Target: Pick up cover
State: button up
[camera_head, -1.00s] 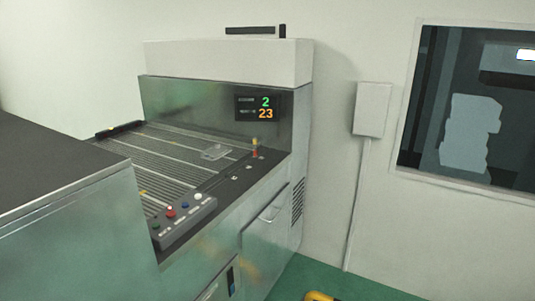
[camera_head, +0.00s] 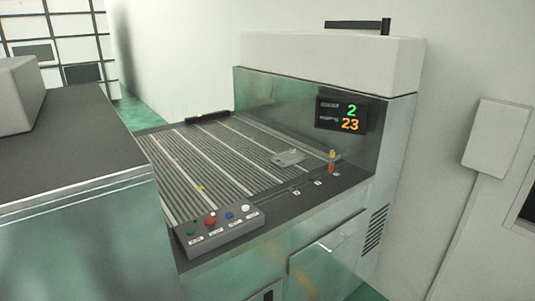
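A small flat light-grey metal piece, which looks like the cover (camera_head: 288,158), lies on the ribbed bed of the machine, towards its back right. It is small in the view and its details are hard to make out. Nothing touches it from above. My gripper is not in the view.
The ribbed bed (camera_head: 200,160) belongs to a metal machine with a display (camera_head: 341,116) reading 2 and 23. A button box (camera_head: 218,231) stands at the bed's front corner, and a small red and yellow post (camera_head: 332,161) at its right. A dark-topped cabinet (camera_head: 75,150) stands at left.

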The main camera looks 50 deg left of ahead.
aim_at(286, 158)
jog(key=u, duration=0.65)
jog(key=i, duration=0.95)
jog(key=u, duration=1.75)
jog(key=i, duration=0.85)
jog(key=u, duration=0.1)
